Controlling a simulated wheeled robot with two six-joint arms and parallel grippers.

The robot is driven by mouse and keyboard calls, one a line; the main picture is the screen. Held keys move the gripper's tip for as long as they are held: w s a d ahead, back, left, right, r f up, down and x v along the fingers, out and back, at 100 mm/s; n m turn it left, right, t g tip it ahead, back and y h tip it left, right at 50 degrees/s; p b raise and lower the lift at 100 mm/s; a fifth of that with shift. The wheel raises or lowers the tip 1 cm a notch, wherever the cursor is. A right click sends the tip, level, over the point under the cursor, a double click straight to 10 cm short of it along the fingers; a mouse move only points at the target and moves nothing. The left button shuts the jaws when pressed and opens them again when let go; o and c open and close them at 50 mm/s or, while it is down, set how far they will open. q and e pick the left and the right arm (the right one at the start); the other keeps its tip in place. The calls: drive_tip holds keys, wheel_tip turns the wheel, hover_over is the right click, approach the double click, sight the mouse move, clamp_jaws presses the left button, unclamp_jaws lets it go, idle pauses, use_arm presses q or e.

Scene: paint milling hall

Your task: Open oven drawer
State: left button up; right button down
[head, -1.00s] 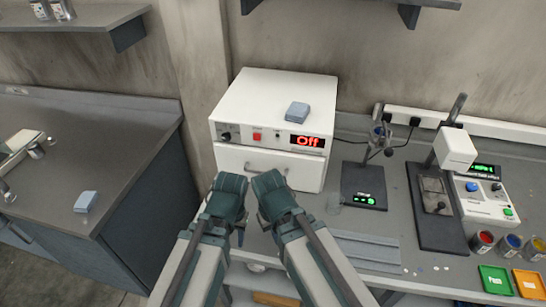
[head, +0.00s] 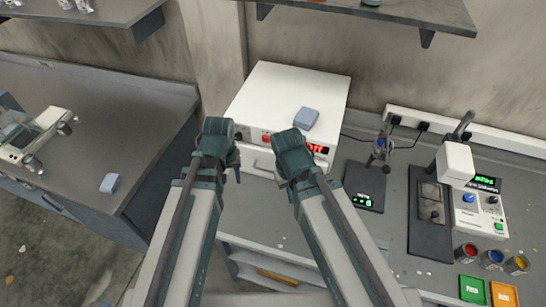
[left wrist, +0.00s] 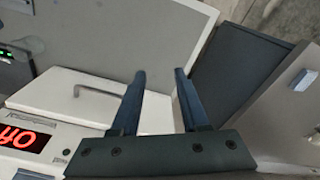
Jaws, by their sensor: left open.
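The white oven (head: 290,88) stands on the bench against the wall. Its lit display (head: 318,149) is partly hidden by my right gripper. The drawer front (left wrist: 60,100) and its grey bar handle (left wrist: 97,88) show in the left wrist view; the drawer looks shut. My left gripper (head: 238,176) is open and empty in front of the oven's left side. In the left wrist view its fingers (left wrist: 160,74) are apart, beside the handle and not around it. My right gripper (head: 280,183) is in front of the oven's right side; its fingers are mostly hidden.
A blue-grey block (head: 306,118) lies on the oven top. A black scale (head: 365,186), a stand instrument (head: 432,215) and paint cups (head: 491,258) are on the bench at right. A dark side counter (head: 110,110) is at left, with a floor gap between. A shelf (head: 400,12) hangs above.

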use_arm(q)
drive_tip(key=w+d+r+n+p, duration=0.1)
drive_tip(key=w+r+n+p, duration=0.1)
drive_tip(key=w+r+n, duration=0.15)
use_arm(e)
wheel_tip(320, 180, up, 4)
use_arm(q)
drive_tip(key=n+t+b, duration=0.1)
drive_tip(key=n+b, duration=0.9)
drive_tip(key=b, duration=0.4)
hover_over(272, 169)
drive_tip(key=s, duration=0.4)
drive_tip(key=shift+h, duration=0.4)
wheel_tip(272, 169, down, 13)
drive_tip(key=shift+r, duration=0.15)
use_arm(e)
wheel_tip(272, 169, down, 14)
drive_tip(key=shift+r, duration=0.25)
use_arm(q)
clamp_jaws()
